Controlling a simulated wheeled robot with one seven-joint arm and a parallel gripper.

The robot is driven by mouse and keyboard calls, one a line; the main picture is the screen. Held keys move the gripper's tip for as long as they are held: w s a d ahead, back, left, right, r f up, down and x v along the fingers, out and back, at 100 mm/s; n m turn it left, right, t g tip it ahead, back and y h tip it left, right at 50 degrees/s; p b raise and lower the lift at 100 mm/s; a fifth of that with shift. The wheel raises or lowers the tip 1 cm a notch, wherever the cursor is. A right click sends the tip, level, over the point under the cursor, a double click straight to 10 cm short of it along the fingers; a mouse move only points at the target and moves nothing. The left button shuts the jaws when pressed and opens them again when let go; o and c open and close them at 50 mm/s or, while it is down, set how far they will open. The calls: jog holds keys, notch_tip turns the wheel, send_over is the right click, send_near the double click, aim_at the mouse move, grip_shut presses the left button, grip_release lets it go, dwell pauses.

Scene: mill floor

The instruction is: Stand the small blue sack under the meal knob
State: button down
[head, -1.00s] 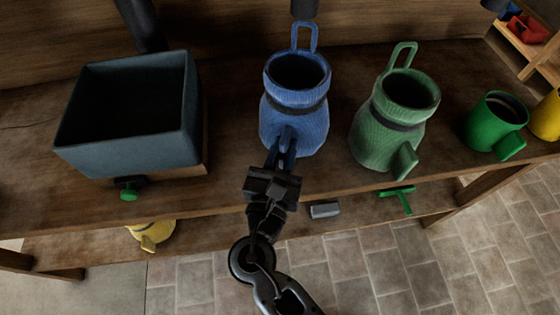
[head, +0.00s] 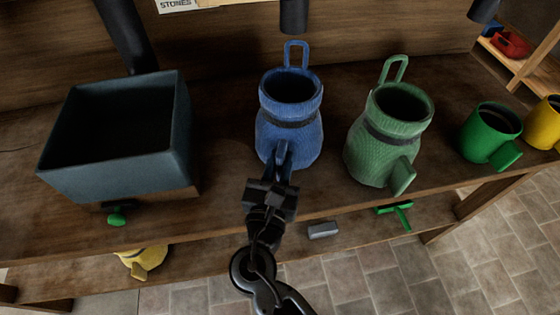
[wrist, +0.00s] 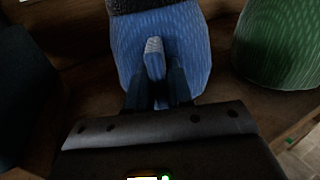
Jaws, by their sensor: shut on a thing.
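The blue sack (head: 289,128) is upright at the middle of the bench, with an open mouth, a dark band and a loop at the back. My gripper (head: 281,165) is shut on the blue tab at its front; the wrist view also shows the tab (wrist: 155,58) between the fingers. I cannot tell whether the sack's base touches the bench. A dark spout (head: 294,16) hangs behind and above the sack. A green knob (head: 117,218) is on the front below the blue-grey bin (head: 115,172). No knob is labelled as the meal knob.
A green sack (head: 382,150) stands close right of the blue one; a green mug (head: 488,135) and a yellow mug (head: 544,125) are further right. A yellow sack (head: 140,261) is on the lower shelf. Bare bench lies between bin and blue sack.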

jog(key=c, duration=0.9)
grip_release()
jog(key=shift+s+a+b, duration=0.2)
jog(key=shift+s+a, duration=0.05)
jog(key=shift+s, duration=1.7)
jog(key=shift+s+a+b, duration=0.2)
jog(key=shift+s, duration=1.75)
